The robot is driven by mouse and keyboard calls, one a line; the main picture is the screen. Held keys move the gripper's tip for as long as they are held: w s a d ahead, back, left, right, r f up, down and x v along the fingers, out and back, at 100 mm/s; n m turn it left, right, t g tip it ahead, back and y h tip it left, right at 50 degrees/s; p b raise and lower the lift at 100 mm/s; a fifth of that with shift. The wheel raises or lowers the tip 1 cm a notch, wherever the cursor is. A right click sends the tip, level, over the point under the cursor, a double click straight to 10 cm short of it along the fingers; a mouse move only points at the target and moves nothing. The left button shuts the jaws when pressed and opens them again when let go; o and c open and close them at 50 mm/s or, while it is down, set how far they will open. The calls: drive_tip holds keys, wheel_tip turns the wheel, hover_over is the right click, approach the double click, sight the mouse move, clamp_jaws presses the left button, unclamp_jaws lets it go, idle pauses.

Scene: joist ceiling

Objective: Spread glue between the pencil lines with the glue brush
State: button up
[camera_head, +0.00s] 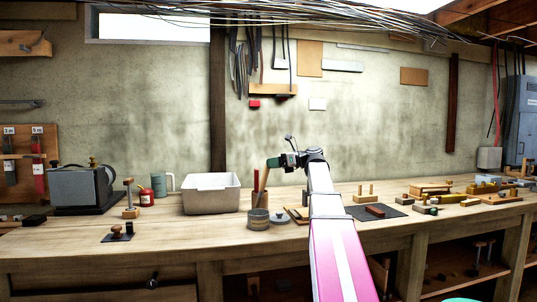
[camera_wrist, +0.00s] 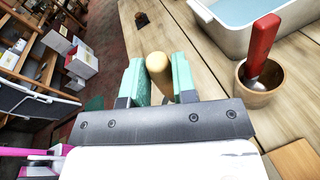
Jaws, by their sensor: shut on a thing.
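My gripper (camera_head: 276,162) is above the bench, its green fingers shut on a tan wooden handle (camera_wrist: 159,68), which looks like the glue brush. The handle (camera_head: 265,179) slants down in the head view; its bristle end is hidden. A small round pot (camera_head: 258,220) stands below it, with a grey lid-like disc (camera_head: 279,219) at its right. Whether the brush is inside the pot I cannot tell. A thin board (camera_head: 297,215) lies right of the pot, partly behind my arm. No pencil lines can be made out.
A wooden cup (camera_wrist: 257,92) with a red-handled tool (camera_wrist: 262,42) stands close to my gripper. A white basin (camera_head: 211,195) is to the left, holding bluish liquid in the wrist view. Blocks, a dark mat (camera_head: 376,212) and several tools occupy the right of the bench (camera_head: 180,232).

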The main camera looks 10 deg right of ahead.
wheel_tip(320, 180, down, 6)
drive_tip(key=shift+f, duration=0.15)
idle(0.6)
drive_tip(key=shift+s+f, duration=0.1)
drive_tip(key=shift+f, duration=0.55)
idle(2.1)
drive_tip(key=shift+r, duration=0.1)
wheel_tip(320, 180, up, 7)
idle(0.9)
idle(0.4)
